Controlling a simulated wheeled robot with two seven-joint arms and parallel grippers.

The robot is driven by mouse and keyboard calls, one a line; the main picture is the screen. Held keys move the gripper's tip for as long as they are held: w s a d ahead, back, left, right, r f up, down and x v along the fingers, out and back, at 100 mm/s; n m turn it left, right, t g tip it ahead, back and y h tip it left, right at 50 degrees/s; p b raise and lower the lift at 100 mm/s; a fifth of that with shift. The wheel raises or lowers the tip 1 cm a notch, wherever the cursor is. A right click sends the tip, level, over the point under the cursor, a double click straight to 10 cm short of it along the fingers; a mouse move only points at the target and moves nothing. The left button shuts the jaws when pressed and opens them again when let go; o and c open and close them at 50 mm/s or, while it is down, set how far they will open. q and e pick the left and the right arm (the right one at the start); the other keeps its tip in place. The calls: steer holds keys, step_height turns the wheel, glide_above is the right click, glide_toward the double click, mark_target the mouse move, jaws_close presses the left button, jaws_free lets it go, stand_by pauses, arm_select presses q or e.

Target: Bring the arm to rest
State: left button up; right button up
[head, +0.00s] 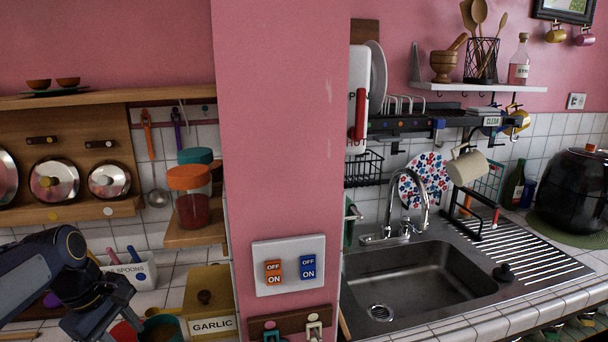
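My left arm comes in from the left edge, low in the head view. Its dark gripper (100,314) is over the counter, in front of the white spoons holder (138,272) and close to a teal cup (161,329). I cannot make out the gap between its fingers, and no held thing shows clearly. My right arm and gripper are out of view.
A garlic box (208,292) and a red-filled jar (190,205) are right of the gripper. A pink pillar (278,120) with a switch plate (289,265) divides the scene. Right of it are a sink (420,283) and a black pot (575,193).

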arm_select(q)
steer(key=s+d+f+m+t+h, duration=0.1)
steer(key=s+d+f+m, duration=0.1)
steer(key=s+d+m, duration=0.4)
steer(key=s+d+f+m+t, duration=0.2)
steer(key=s+d+f+m, duration=0.1)
steer(key=s+d+m, duration=0.4)
steer(key=s+d, duration=0.2)
steer(key=s, duration=0.2)
steer(key=shift+m+h, duration=0.3)
steer(key=shift+h, duration=0.1)
